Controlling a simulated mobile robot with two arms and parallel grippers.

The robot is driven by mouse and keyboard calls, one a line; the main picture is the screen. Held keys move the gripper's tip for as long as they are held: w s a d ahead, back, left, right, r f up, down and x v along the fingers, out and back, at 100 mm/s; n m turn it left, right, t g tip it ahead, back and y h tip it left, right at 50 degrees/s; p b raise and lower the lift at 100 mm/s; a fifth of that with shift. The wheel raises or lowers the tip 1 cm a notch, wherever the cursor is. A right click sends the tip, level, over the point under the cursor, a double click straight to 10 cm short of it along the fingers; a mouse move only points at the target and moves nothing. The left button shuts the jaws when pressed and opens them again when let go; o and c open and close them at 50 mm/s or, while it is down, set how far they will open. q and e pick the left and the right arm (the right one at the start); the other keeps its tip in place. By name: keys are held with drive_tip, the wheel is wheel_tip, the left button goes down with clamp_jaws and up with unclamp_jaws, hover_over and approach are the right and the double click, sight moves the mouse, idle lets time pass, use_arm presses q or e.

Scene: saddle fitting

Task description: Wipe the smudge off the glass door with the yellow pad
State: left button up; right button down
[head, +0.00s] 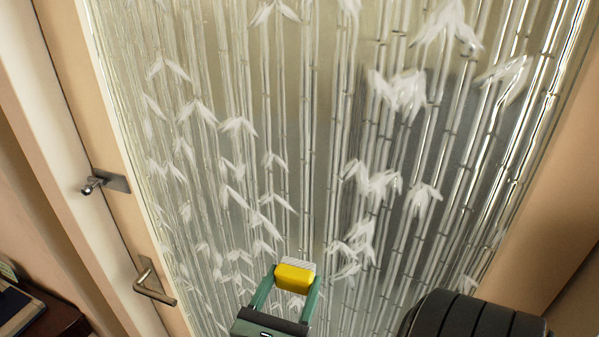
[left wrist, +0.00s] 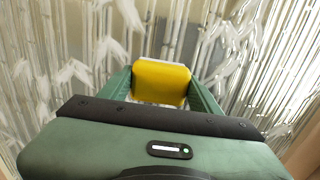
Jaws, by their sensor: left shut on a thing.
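The glass door (head: 330,130) fills most of the head view, with a bamboo stem and leaf pattern; it also fills the background of the left wrist view (left wrist: 235,45). My left gripper (head: 292,280) is shut on the yellow pad (head: 295,275), which has a whitish layer on its far side. The pad sits between the green fingers in the left wrist view (left wrist: 160,82). The pad is in front of the lower middle of the glass; I cannot tell whether it touches. I cannot pick out a smudge among the pale leaf shapes. My right gripper is not in view.
A metal door handle (head: 153,283) and a lock knob (head: 97,184) stick out at the left of the door. A dark piece of furniture (head: 45,318) stands at the lower left. Door framing borders the glass on both sides.

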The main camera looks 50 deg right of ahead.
use_arm(q)
drive_tip(key=shift+w+a, duration=0.6)
drive_tip(key=shift+w, duration=0.85)
drive_tip(key=shift+w+a, duration=0.6)
drive_tip(key=shift+w, duration=0.9)
drive_tip(key=shift+w+a, duration=0.6)
drive_tip(key=shift+w, duration=0.85)
drive_tip(key=p+v, duration=0.1)
drive_tip(key=v, duration=0.5)
drive_tip(key=shift+s, duration=0.1)
drive_tip(key=v, duration=0.3)
drive_tip(key=shift+p, duration=0.3)
